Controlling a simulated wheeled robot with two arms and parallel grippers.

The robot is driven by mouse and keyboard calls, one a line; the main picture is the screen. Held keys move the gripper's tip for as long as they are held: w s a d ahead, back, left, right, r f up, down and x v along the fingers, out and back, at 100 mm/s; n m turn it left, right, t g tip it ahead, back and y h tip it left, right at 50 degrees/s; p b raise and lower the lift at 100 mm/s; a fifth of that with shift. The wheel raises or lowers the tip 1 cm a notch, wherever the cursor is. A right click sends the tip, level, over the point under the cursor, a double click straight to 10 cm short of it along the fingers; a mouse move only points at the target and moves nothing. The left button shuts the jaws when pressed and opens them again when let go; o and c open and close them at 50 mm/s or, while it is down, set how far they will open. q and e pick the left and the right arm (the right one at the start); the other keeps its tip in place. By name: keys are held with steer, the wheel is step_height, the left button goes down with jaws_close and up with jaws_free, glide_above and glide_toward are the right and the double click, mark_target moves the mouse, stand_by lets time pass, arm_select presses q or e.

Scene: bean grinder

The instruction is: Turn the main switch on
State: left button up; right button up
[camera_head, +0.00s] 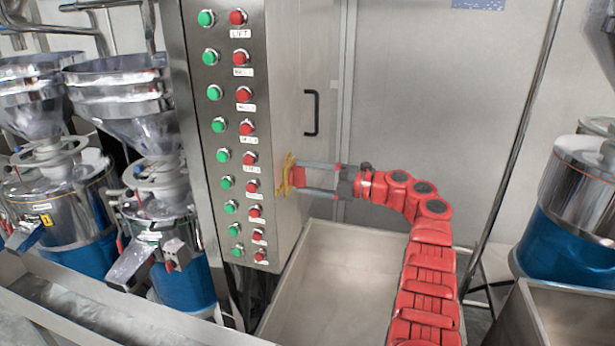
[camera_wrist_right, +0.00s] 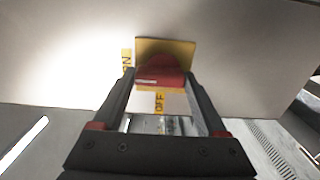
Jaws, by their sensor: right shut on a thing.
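The main switch is a red knob on a yellow plate on the right side of the steel control cabinet. In the head view the knob (camera_head: 298,176) sits between my right gripper's fingertips, with the yellow plate (camera_head: 287,177) behind it. My right gripper (camera_head: 306,178) reaches in from the right and is shut on the knob. In the right wrist view the red knob (camera_wrist_right: 161,72) is between the fingers of my right gripper (camera_wrist_right: 160,80), against the yellow plate (camera_wrist_right: 165,46). My left gripper is not in view.
The cabinet front (camera_head: 232,130) carries columns of green and red buttons. A black handle (camera_head: 312,112) is above the switch. A steel trough (camera_head: 335,275) lies below my right arm. Grinders (camera_head: 155,200) with blue bases stand left, and another blue-based machine (camera_head: 575,210) stands right.

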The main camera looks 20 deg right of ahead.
steer(key=o, duration=1.3)
steer(key=b+v, duration=0.6)
steer(key=v, duration=1.1)
steer(key=shift+d, duration=0.2)
steer(key=shift+s, duration=0.15)
